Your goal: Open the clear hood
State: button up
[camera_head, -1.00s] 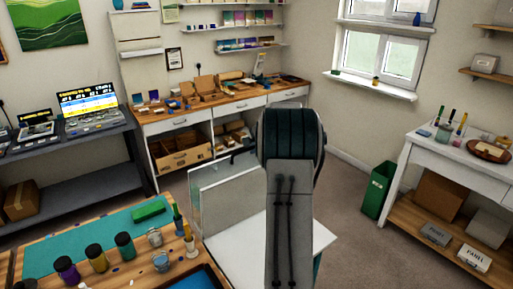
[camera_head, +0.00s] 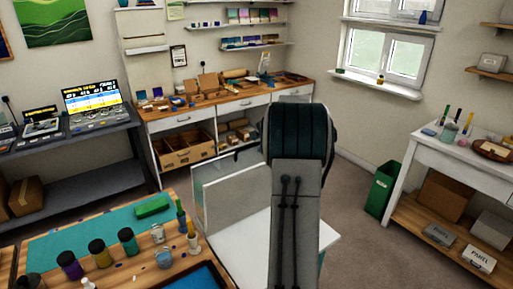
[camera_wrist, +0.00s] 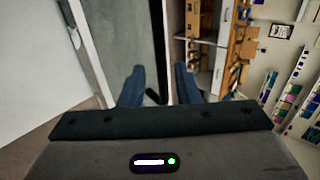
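The clear hood (camera_head: 222,192) stands behind the front workbench in the head view, with see-through panels and a pale base. My arm covers its right side. In the wrist view a pale-edged, greyish clear panel (camera_wrist: 128,38), seemingly the hood's, fills the upper left. A dark bar runs down its right edge and ends near my fingers. My gripper (camera_wrist: 158,88) shows two blue fingers spread apart, with the bar's lower end between them in the picture. I cannot tell whether it lies between them in depth. My gripper is hidden behind my arm in the head view.
The front workbench (camera_head: 60,247) holds several bottles and cups and a green block (camera_head: 152,206). A long counter (camera_head: 225,99) with boxes runs along the back wall.

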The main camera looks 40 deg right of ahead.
jog(key=b+v, duration=0.2)
jog(key=v, duration=0.9)
jog(key=shift+a+b, duration=0.15)
jog(key=shift+b, duration=0.2)
jog(key=shift+a, duration=0.1)
jog(key=s+a+f+n+g+y, duration=0.15)
jog(key=s+a+n, duration=0.25)
jog(key=a, duration=0.8)
jog(key=s+a+f+n+g, duration=0.15)
jog(key=s+a+n, duration=0.25)
jog(key=a, duration=0.7)
jog(key=s+a+f+n+g+b, duration=0.1)
jog(key=s+a+f+n, duration=0.3)
jog(key=s, duration=0.5)
jog(key=s+a+f+n+g+h, duration=0.1)
jog(key=s+a+f+n, duration=0.2)
jog(key=s+a+n, duration=0.3)
jog(key=s+a, duration=0.2)
jog(key=s, duration=0.1)
jog(key=shift+a+f+g+b, duration=0.2)
jog(key=shift+f+g+b, duration=0.1)
jog(key=shift+f+b, duration=0.05)
